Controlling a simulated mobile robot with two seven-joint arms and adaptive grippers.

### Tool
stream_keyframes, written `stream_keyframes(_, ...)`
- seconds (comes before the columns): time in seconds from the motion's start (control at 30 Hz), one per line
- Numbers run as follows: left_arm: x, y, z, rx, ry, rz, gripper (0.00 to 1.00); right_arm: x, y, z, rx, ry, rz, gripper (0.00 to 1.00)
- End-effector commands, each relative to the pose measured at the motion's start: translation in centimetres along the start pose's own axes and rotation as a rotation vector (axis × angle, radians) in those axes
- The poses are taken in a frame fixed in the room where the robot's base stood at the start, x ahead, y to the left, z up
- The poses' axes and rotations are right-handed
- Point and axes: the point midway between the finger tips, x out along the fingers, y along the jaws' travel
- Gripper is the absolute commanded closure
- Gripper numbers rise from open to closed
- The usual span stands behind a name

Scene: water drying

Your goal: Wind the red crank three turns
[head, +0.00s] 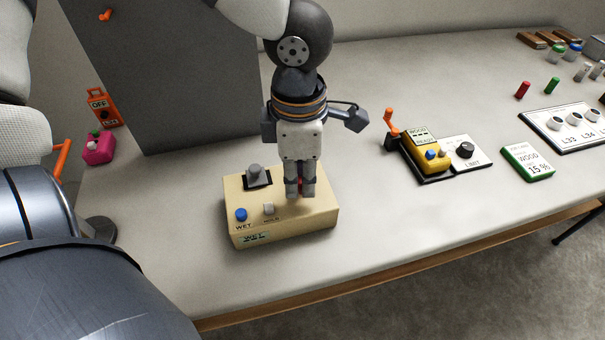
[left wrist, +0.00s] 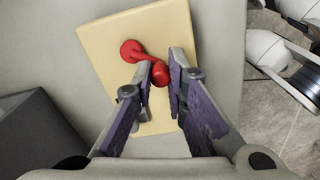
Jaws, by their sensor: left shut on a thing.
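The red crank (left wrist: 131,49) is on top of the cream box (head: 287,222). In the left wrist view its round hub, short arm and knob (left wrist: 161,74) show. In the head view the crank is almost wholly hidden behind my fingers. My left gripper (head: 300,192) points down over the right part of the box. It is shut on the crank's knob, with one finger on each side, as the left wrist view (left wrist: 162,76) shows. My right gripper is not in view.
The box also carries a grey lever (head: 255,175), a blue button (head: 241,214) and a pale button (head: 268,208). A grey cabinet (head: 165,80) stands close behind at left. A yellow device (head: 425,153) with an orange handle sits to the right. Bare table lies between.

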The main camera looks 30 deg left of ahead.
Motion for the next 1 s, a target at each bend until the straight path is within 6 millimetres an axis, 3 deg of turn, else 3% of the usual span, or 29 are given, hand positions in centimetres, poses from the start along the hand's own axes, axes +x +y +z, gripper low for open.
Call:
stream_keyframes(0.57,-0.06,0.04,-0.14,0.033,0.001,0.001,1.0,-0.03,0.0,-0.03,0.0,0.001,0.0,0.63)
stream_keyframes(0.6,-0.06,0.04,-0.14,0.033,0.001,0.001,0.85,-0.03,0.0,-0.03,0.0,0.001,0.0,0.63)
stream_keyframes(0.7,-0.05,0.03,-0.14,0.033,0.001,0.001,0.66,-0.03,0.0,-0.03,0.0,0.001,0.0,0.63)
stream_keyframes(1.0,-0.22,0.03,-0.09,0.032,0.0,-0.001,0.66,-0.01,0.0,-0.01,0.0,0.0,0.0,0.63)
